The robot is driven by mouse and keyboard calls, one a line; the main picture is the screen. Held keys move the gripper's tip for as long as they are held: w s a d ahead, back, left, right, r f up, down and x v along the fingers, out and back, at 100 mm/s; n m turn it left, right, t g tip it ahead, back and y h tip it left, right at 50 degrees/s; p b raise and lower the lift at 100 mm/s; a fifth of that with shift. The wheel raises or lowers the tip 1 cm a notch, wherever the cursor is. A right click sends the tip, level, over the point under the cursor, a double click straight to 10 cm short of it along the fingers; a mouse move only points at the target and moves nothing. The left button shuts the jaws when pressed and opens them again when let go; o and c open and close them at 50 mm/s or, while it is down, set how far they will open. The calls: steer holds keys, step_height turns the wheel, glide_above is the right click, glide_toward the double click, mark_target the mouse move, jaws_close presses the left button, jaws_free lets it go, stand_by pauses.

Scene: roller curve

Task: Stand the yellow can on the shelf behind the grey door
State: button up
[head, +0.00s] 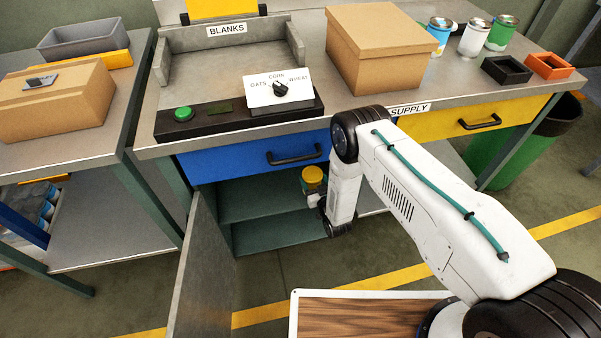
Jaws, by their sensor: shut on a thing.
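The yellow can (312,176) is at the cupboard opening under the workbench, below the blue drawer. My gripper (313,193) is at the can and shut on it; my arm's wrist hides most of the jaws. The can looks roughly upright. The grey door (203,265) stands open at the left of the cupboard. Inside are a green-grey shelf (258,203) and a cupboard floor (275,233) below it. I cannot tell whether the can touches the shelf.
The blue drawer (240,160) and yellow drawer (450,119) are shut above. The bench top bears a cardboard box (375,55), a control panel with a dial (280,90) and several cans at the right. A green bin (520,140) stands at the right.

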steer(key=shift+w+a+f, duration=0.65)
steer(key=shift+w+f, duration=0.05)
steer(key=shift+w, duration=0.2)
steer(key=shift+w+a+f, duration=0.65)
steer(key=shift+w, duration=0.3)
steer(key=shift+w+a+f, duration=0.65)
steer(key=shift+w+f, duration=0.05)
steer(key=shift+w, duration=0.2)
steer(key=shift+f, duration=0.2)
steer(key=o, duration=1.4)
steer(key=shift+r, duration=0.15)
steer(key=shift+s+d, duration=0.1)
steer(key=shift+s, duration=0.15)
steer(key=v, duration=1.1)
steer(key=shift+s+d, duration=0.1)
steer(key=shift+s, duration=0.15)
